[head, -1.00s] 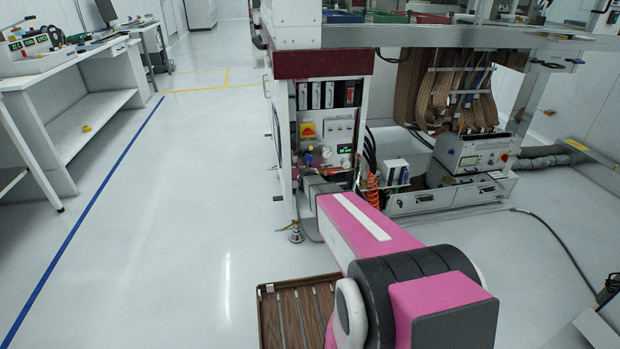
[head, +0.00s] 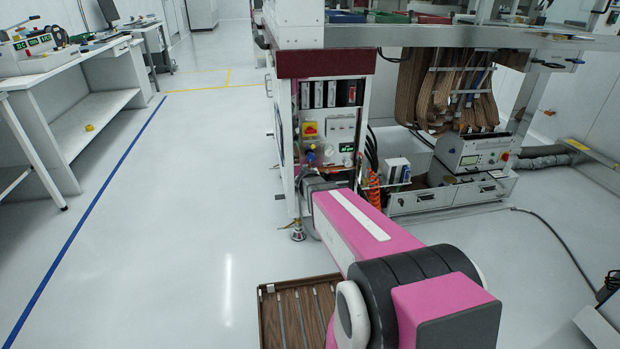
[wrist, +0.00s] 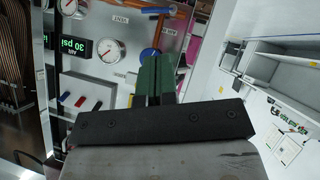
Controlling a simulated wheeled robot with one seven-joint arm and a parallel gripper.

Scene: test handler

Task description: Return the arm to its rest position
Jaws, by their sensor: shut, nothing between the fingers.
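My arm, pink with dark joints, stretches forward from the lower right of the head view to the front of the machine cabinet (head: 335,180). My gripper is hidden or too small to make out in the head view. In the wrist view my gripper (wrist: 156,72) shows its green fingers together with nothing between them. The fingers point towards a grey panel (wrist: 95,80) with round gauges, a green "30 psi" display (wrist: 93,49) and an orange bar. A blue round part (wrist: 150,54) shows just behind the fingertips. I cannot tell whether they touch anything.
A brown slatted tray (head: 264,318) lies beside my arm at the bottom. The machine's overhanging table (head: 470,36) is ahead and right, above cables and a control box (head: 472,153). A white workbench (head: 105,62) stands left. The floor between is clear.

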